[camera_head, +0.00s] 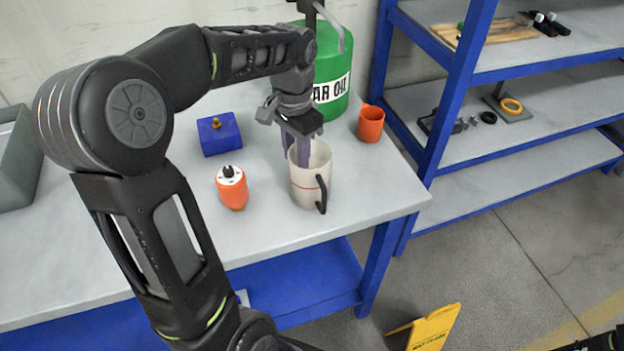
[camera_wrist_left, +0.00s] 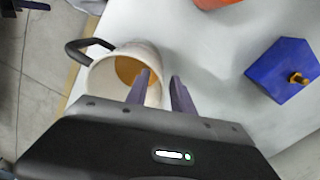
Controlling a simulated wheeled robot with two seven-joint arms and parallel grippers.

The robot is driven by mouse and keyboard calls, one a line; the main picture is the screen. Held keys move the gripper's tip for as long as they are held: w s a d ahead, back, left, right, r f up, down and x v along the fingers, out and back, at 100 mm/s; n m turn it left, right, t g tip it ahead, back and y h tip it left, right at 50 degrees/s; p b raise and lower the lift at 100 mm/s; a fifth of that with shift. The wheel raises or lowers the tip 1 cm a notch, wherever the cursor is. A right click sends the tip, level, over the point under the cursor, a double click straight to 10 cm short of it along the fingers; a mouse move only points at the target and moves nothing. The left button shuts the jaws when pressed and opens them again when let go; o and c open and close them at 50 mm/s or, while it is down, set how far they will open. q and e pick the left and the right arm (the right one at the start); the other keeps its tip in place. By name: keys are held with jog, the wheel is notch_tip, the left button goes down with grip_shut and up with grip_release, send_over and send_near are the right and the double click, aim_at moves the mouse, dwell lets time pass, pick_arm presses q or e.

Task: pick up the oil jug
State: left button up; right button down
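The oil jug (camera_head: 309,180) is a cream-coloured jug with a red line and a black handle, upright near the front right edge of the table. In the left wrist view the jug (camera_wrist_left: 104,76) shows its open mouth and brownish inside. My left gripper (camera_head: 297,152) points down at the jug's rim. In the left wrist view its fingers (camera_wrist_left: 160,78) are apart, one over the mouth and the other outside the wall, with the rim between them. I see no firm contact on the wall. My right gripper is not clearly in view.
An orange-and-white canister (camera_head: 232,188) stands left of the jug, a blue block with a brass knob (camera_head: 219,134) behind it. An orange cup (camera_head: 370,123) and a green gear oil drum (camera_head: 333,70) stand behind right. A blue-framed shelf (camera_head: 462,90) is at the right, a yellow sign (camera_head: 432,328) on the floor.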

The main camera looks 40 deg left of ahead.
pick_arm(q)
notch_tip(320, 180, down, 4)
jog(key=shift+r, duration=0.25)
jog(key=shift+c, duration=0.4)
grip_shut()
dwell(1.2)
